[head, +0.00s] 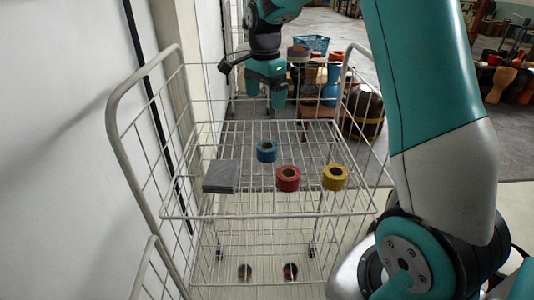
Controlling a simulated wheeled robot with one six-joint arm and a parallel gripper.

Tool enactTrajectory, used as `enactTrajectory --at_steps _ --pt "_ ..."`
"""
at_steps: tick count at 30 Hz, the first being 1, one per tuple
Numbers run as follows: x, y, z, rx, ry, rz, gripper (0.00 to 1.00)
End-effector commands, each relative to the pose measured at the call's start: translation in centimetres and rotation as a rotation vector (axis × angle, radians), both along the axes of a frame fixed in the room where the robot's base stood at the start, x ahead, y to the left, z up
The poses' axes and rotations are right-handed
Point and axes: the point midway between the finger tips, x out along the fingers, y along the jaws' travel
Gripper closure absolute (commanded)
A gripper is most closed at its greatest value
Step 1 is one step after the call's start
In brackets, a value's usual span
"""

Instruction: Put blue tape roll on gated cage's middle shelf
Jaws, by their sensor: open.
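The blue tape roll (266,151) lies flat on a white wire shelf of the cage (250,212), near the middle and behind a red roll. This shelf is the upper of the two wire levels I see; I cannot tell whether it counts as the middle one. My gripper (265,98) is above the shelf in the picture, higher than the blue roll.
A red roll (288,179), a yellow roll (335,177) and a grey block (221,176) share the shelf. Two small rolls (245,272) (290,271) lie on the level below. A white wall stands left. Drums (365,112) and a blue basket (311,44) are behind.

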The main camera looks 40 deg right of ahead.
Motion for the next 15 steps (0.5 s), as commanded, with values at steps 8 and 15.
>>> enactTrajectory --at_steps 8,15 --pt "-0.2 0.1 -6.0 0.002 0.008 0.003 0.06" --pt "-0.1 0.1 -10.3 0.002 0.004 0.005 0.06"
